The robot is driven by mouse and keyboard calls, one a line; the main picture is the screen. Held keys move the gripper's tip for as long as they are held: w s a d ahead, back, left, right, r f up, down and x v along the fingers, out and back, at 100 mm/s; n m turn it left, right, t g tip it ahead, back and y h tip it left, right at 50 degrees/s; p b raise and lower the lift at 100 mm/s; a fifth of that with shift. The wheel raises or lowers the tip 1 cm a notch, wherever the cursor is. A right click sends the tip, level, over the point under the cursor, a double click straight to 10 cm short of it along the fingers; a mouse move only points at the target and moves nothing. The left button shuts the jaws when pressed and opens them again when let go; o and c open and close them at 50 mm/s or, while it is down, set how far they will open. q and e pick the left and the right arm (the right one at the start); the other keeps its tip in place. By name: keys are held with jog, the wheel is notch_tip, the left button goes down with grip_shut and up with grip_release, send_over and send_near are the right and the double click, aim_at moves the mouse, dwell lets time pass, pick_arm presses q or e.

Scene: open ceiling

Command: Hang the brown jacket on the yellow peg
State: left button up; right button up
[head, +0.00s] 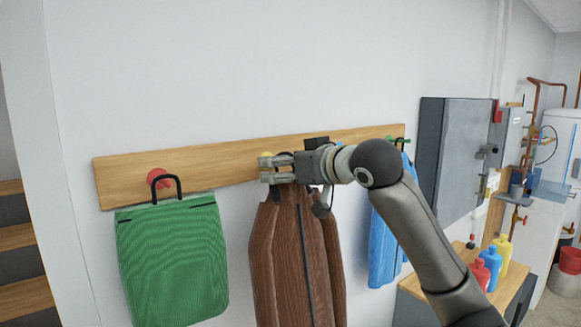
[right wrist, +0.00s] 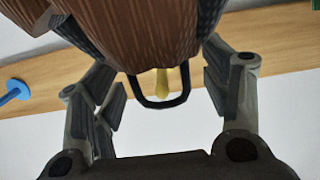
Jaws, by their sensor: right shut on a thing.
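The brown jacket (head: 292,255) hangs upright below my right gripper (head: 270,169), in front of the wooden rail. The yellow peg (head: 267,155) shows just above the fingertips, partly hidden by them. In the right wrist view the jacket (right wrist: 140,35) fills the top and its black loop (right wrist: 160,104) lies between the fingers. The yellow peg (right wrist: 162,84) shows inside the loop's outline; I cannot tell whether the loop is around it or only in front. My right gripper is shut on the jacket. My left gripper is not in view.
The wooden rail (head: 222,170) runs along the white wall. A green bag (head: 172,260) hangs at a red peg (head: 155,175) on the left. A blue garment (head: 385,240) hangs on the right near a green peg. A blue peg (right wrist: 14,92) shows in the wrist view. Bottles (head: 491,262) stand on a cabinet.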

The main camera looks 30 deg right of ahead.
jog(key=shift+w+a+r, duration=0.1)
jog(key=shift+w+r, duration=0.05)
jog(key=shift+w, duration=0.35)
jog(key=shift+w+f+p, duration=0.35)
jog(key=shift+w+f, duration=0.25)
jog(key=shift+w, duration=0.1)
